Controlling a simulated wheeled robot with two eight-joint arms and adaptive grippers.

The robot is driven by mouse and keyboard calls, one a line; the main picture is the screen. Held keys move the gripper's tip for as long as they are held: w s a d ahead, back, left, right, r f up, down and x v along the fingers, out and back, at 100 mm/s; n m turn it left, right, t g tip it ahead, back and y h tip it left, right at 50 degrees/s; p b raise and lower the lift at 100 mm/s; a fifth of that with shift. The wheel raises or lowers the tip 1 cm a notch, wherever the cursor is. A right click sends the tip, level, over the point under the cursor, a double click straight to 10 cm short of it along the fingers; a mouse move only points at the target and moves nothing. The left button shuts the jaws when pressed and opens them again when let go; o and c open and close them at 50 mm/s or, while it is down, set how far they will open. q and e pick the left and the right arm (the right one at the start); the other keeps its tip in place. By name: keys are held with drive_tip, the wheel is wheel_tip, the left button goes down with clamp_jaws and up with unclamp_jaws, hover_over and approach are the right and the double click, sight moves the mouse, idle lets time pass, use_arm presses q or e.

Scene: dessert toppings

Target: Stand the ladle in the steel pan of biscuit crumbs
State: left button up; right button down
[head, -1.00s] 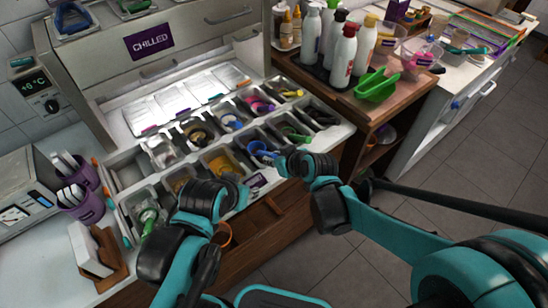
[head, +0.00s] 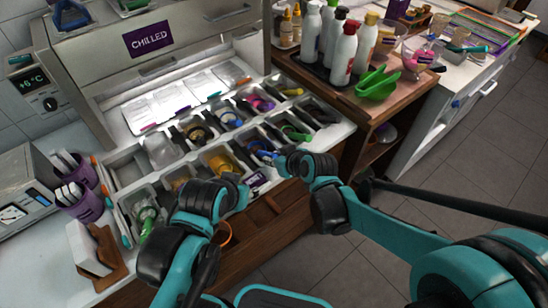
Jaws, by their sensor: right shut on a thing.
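My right gripper (head: 278,161) is at the front row of pans in the chilled counter. It is shut on a blue-handled utensil (head: 264,156), which I take to be the ladle. The ladle's lower end is hard to make out among the pans. A pan with yellow-brown contents (head: 219,162) lies to the left of it; I cannot tell which pan holds biscuit crumbs. My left gripper (head: 245,196) is low at the counter's front edge, and its fingers are too hidden to read.
Pans with other coloured utensils (head: 295,132) fill the counter. Purple cups (head: 80,202) and a white box (head: 90,249) are at left.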

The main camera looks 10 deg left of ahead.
drive_tip(key=c, duration=0.9)
unclamp_jaws()
drive_tip(key=shift+o, duration=0.2)
drive_tip(key=shift+r+p, duration=3.3)
drive_tip(key=shift+r, duration=0.75)
drive_tip(key=shift+d, duration=0.1)
